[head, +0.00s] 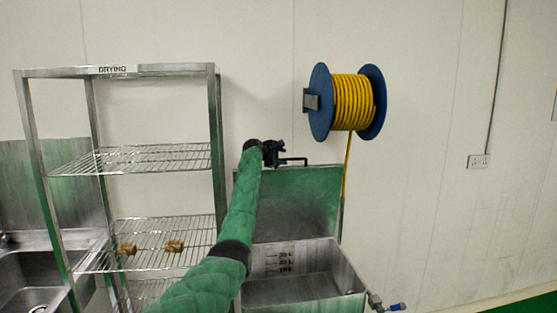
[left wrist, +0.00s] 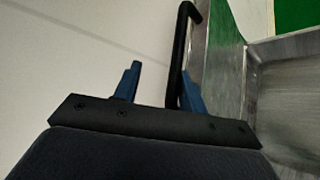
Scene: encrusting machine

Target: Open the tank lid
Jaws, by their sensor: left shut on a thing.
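The tank (head: 285,292) is an open-topped metal box with volume marks on its inner back wall. Its lid (head: 310,205) stands upright at the tank's back edge, near the wall, so the tank's inside shows. A dark handle (head: 295,161) sticks out at the lid's top edge. My left gripper (head: 272,152) is at this handle and shut on it. In the left wrist view, the black handle (left wrist: 178,55) runs between the blue fingers of the gripper (left wrist: 160,85), close to the right finger. My arm hides the left part of the lid and tank. My right gripper is not in view.
A metal drying rack (head: 150,160) with wire shelves and two brass fittings (head: 174,246) stands left of the tank. A sink (head: 30,290) is at far left. A blue reel (head: 320,103) with yellow hose hangs above the lid. A valve (head: 396,307) sticks out at the tank's right.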

